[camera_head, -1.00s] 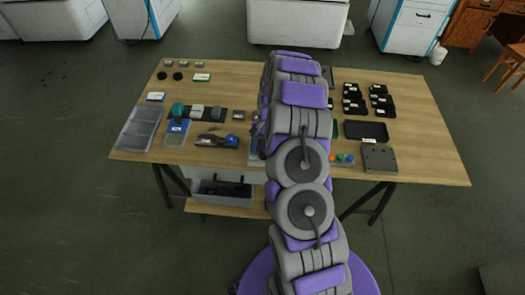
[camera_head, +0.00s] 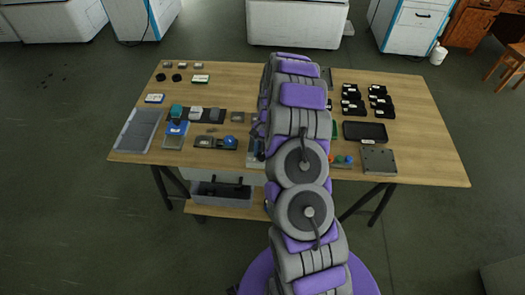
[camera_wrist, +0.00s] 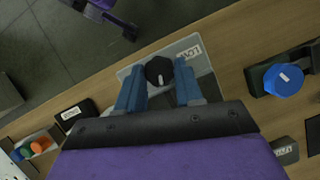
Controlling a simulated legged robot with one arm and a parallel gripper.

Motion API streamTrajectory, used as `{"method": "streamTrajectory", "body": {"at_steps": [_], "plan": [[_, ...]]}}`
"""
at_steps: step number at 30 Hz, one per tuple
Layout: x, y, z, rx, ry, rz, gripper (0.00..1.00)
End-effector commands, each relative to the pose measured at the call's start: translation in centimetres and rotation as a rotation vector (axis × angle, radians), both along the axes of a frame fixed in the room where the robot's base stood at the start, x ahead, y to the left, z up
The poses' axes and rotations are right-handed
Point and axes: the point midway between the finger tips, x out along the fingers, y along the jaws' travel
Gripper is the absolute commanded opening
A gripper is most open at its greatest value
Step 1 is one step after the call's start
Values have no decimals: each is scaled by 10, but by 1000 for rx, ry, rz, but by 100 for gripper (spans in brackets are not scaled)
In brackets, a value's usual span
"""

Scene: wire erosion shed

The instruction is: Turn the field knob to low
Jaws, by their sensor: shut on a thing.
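The black round knob (camera_wrist: 159,72) with a white pointer mark sits on a light grey plate (camera_wrist: 200,59) in the wrist view. A white label (camera_wrist: 188,52) with small dark lettering is on the plate to the right of the knob; I cannot read it surely. My gripper (camera_wrist: 160,67) has its two blue fingers on either side of the knob and is shut on it. In the head view my arm hides the knob and the gripper; only a left strip of the plate (camera_head: 255,156) shows.
A blue round knob (camera_wrist: 283,79) on a dark block is at the right of the wrist view. Coloured buttons (camera_wrist: 39,145) are at lower left. In the head view, a black tray (camera_head: 366,131), several black parts and a grey block (camera_head: 378,158) lie right of my arm.

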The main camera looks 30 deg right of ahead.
Motion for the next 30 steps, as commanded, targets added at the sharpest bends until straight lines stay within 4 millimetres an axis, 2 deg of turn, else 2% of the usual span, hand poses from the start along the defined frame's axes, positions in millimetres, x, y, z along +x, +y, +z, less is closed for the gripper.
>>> {"method": "streamTrajectory", "body": {"at_steps": [30], "plan": [[4,-2,2,-6,-11,52,5]]}}
